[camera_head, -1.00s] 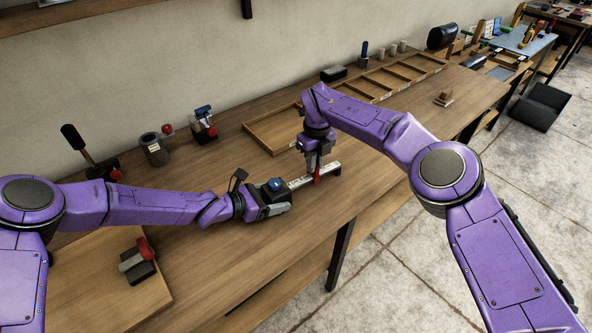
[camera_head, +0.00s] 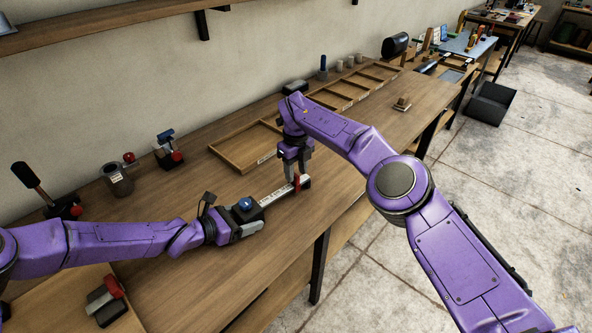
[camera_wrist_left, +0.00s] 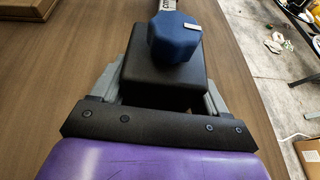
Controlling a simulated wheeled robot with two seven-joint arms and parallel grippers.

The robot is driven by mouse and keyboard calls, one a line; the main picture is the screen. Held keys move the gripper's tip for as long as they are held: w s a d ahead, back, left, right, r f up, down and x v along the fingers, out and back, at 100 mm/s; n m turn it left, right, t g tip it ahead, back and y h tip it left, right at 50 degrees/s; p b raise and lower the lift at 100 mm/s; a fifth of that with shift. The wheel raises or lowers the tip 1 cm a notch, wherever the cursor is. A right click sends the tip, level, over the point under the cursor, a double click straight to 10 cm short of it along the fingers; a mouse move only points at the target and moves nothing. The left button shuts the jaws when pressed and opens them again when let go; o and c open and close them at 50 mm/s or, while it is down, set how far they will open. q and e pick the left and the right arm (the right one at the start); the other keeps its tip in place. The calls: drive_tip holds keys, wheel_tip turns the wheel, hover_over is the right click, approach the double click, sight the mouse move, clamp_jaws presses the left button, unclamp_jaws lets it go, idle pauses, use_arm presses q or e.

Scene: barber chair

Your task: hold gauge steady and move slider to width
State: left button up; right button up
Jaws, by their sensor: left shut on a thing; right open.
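The gauge is a black block (camera_head: 243,213) with a blue knob (camera_head: 245,203) on top and a pale marked bar (camera_head: 275,196) running out to the right. My left gripper (camera_head: 246,221) is shut on the black block; in the left wrist view its grey fingers lie on both sides of the block (camera_wrist_left: 163,80), below the blue knob (camera_wrist_left: 175,38). A red slider (camera_head: 297,182) sits on the bar near its far end. My right gripper (camera_head: 295,172) is open and points down at the slider. Whether its fingers touch the slider cannot be told.
A divided wooden tray (camera_head: 243,148) lies behind the gauge. A small wooden piece (camera_head: 402,104) is on the bench at right. A black and red clamp-like item (camera_head: 105,300) lies at front left. Cups and tools stand along the wall. The bench's front edge is close to the bar.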

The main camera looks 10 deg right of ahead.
wheel_tip(320, 180, up, 7)
drive_tip(key=shift+r, duration=0.1)
idle(0.3)
use_arm(q)
drive_tip(key=o, duration=1.4)
